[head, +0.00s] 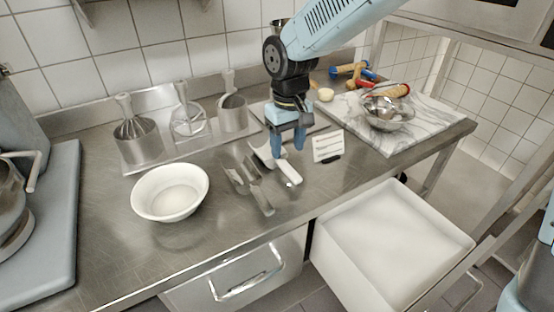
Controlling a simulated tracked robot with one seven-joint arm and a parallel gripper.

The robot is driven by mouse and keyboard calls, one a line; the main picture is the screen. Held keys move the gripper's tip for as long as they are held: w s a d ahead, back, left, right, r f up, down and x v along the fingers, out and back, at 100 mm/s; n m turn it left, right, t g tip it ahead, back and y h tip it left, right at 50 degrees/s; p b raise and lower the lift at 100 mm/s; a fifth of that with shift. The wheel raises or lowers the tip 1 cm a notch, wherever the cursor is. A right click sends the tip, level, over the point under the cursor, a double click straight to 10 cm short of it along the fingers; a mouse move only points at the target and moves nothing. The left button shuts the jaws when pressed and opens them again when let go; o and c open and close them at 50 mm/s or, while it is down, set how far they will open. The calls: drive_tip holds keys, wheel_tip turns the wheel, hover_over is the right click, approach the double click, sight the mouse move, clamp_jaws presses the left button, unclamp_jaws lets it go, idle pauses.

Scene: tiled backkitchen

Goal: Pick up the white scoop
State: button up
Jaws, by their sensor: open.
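The white scoop (287,176) lies on the steel worktop, with its pale handle toward the front edge. Part of it is hidden behind my gripper. My gripper (288,149) is open and points down, with its blue fingers over the scoop's upper part. I cannot tell whether the fingers touch it.
Metal utensils (251,181) lie just left of the scoop, and a white slotted tool (328,147) lies to its right. A white bowl (170,192) stands further left. A marble board (391,136) bears a metal bowl (388,112). An open white drawer (392,240) juts out below.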

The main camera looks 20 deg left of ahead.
sight(289, 168)
wheel_tip(289, 168, down, 3)
drive_tip(key=shift+r, duration=0.1)
drive_tip(key=shift+s+d+f, duration=0.1)
drive_tip(key=shift+d+f, duration=0.05)
drive_tip(key=shift+f, duration=1.25)
drive_tip(key=shift+d+f, duration=0.1)
drive_tip(key=shift+f, duration=1.25)
drive_tip(key=shift+c, duration=0.2)
clamp_jaws()
